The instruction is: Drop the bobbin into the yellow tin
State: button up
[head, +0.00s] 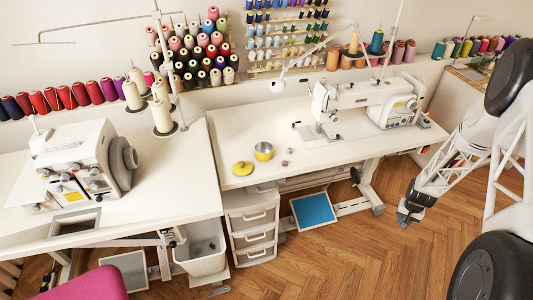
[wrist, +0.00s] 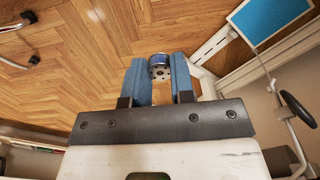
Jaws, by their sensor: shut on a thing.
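The yellow tin (head: 264,152) stands open on the right-hand white sewing table, near its front left part. Its yellow lid (head: 242,168) lies beside it to the left. My gripper (head: 408,216) hangs over the floor in front of that table's right end, well away from the tin. In the wrist view, my gripper (wrist: 159,82) has its two blue fingers shut on the bobbin (wrist: 159,68), which shows a grey holed face and blue thread. The bobbin cannot be made out in the head view. The tin is not in the wrist view.
A white sewing machine (head: 370,103) stands on the right-hand table (head: 225,125). Small items (head: 287,158) lie just right of the tin. A serger (head: 75,160) stands on the left table. A drawer unit (head: 252,225) and a blue-topped pedal (head: 314,210) are below. Open floor lies around my gripper.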

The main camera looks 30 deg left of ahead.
jog(key=s+a+r+m, duration=0.1)
jog(key=a+r, duration=0.3)
jog(key=a, duration=0.5)
jog(key=s+a+r+m, duration=0.1)
jog(key=a+r+m, duration=0.1)
jog(key=a+r, duration=0.45)
jog(key=n, duration=0.3)
send_near(268, 143)
jog(key=s, duration=0.1)
jog(key=s+d, duration=0.1)
jog(key=s+f, duration=0.1)
jog(key=shift+s+d, duration=0.15)
jog(key=shift+d, duration=0.1)
jog(key=shift+f, duration=0.2)
jog(key=shift+f, duration=2.8)
jog(key=o, duration=1)
